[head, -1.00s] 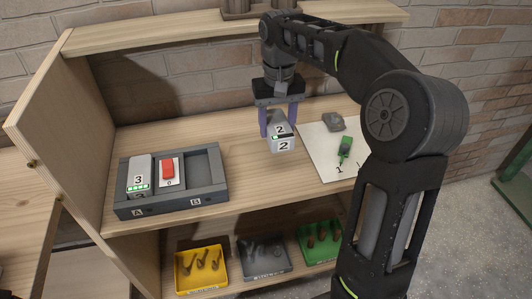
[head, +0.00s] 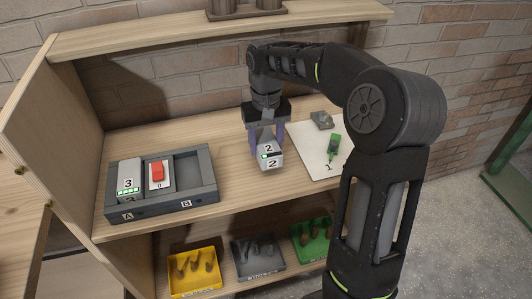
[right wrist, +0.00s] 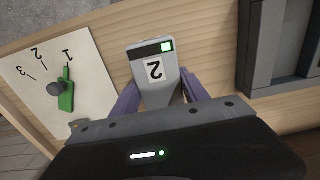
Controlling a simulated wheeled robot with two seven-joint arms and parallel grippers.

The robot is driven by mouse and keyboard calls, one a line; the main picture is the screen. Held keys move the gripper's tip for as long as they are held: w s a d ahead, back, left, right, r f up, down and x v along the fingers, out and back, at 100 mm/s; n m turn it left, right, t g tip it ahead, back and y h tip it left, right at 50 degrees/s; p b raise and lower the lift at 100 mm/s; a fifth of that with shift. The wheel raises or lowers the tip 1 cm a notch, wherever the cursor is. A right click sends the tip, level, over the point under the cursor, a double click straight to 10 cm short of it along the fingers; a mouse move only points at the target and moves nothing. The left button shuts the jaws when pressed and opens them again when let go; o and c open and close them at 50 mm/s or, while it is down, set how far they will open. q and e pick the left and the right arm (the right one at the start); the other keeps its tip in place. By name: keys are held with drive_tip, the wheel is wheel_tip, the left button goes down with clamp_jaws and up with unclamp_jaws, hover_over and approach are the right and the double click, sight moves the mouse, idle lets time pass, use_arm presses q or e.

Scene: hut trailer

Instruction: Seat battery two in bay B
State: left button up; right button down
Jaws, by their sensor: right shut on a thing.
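Battery two (head: 271,159) is a grey block with a "2" label and a small green light on a dark strip. My right gripper (head: 267,141) is shut on it, one purple finger on each side. In the right wrist view battery two (right wrist: 153,70) is between the fingers (right wrist: 160,98). The dark grey dock (head: 150,210) lies left of it on the shelf. Battery three (head: 128,172) sits in bay A. Bay B (head: 195,172) at the right is empty. My left gripper is out of view.
A red switch (head: 157,171) marked 0 stands between the bays. A white card (head: 308,160) with a green pointer (head: 333,146) lies right of battery two. Yellow (head: 193,291), grey and green trays fill the lower shelf. Bare shelf separates battery two from the dock.

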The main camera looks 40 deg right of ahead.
sight(266, 142)
drive_tip(key=shift+f, duration=1.9)
drive_tip(key=shift+f, duration=0.2)
drive_tip(key=c, duration=0.6)
unclamp_jaws()
drive_tip(key=shift+r, duration=0.1)
wheel_tip(266, 142, up, 12)
drive_tip(key=shift+r+p, duration=0.15)
drive_tip(key=shift+p, duration=0.45)
